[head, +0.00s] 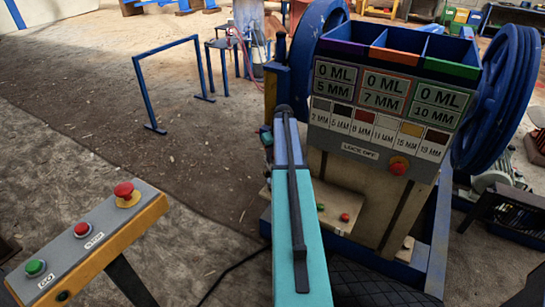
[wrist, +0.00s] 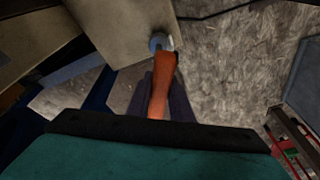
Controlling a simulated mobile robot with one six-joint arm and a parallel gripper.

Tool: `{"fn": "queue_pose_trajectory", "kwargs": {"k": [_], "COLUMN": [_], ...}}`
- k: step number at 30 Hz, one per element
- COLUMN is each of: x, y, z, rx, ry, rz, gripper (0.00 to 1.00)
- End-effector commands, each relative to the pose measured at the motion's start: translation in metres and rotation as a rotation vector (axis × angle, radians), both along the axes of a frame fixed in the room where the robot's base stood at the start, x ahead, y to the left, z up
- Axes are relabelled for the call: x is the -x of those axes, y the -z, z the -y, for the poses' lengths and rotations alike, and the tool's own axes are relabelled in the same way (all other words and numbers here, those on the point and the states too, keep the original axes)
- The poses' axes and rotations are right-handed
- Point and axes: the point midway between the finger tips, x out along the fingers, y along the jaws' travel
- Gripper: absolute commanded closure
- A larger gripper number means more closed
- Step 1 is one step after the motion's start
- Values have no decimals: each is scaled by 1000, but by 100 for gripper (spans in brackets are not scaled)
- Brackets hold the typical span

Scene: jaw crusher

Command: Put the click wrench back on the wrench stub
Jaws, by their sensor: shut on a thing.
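In the wrist view the click wrench shows as an orange-red handle (wrist: 161,88). My gripper (wrist: 164,98) has its dark fingers on both sides of the handle and is shut on it. The handle's far end meets a small round blue-grey piece (wrist: 158,42) at the edge of a beige panel. This piece may be the wrench stub or the wrench's own head; I cannot tell which, nor whether the wrench is seated. In the head view my teal arm reaches toward the crusher, and I cannot make out the gripper or wrench there.
The crusher's beige front (head: 347,205) stands right of my arm, with a label board (head: 380,108) and blue flywheels. A button console (head: 90,240) is at lower left. A blue rail frame (head: 168,52) stands at the back left. Floor between them is clear.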

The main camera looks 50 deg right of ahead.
Motion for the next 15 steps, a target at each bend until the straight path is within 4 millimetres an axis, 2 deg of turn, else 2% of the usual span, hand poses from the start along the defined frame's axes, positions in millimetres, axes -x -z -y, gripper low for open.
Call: {"fn": "queue_pose_trajectory", "kwargs": {"k": [15], "x": [0], "y": [2], "z": [0], "rx": [0], "ry": [0], "rz": [1], "gripper": [100]}}
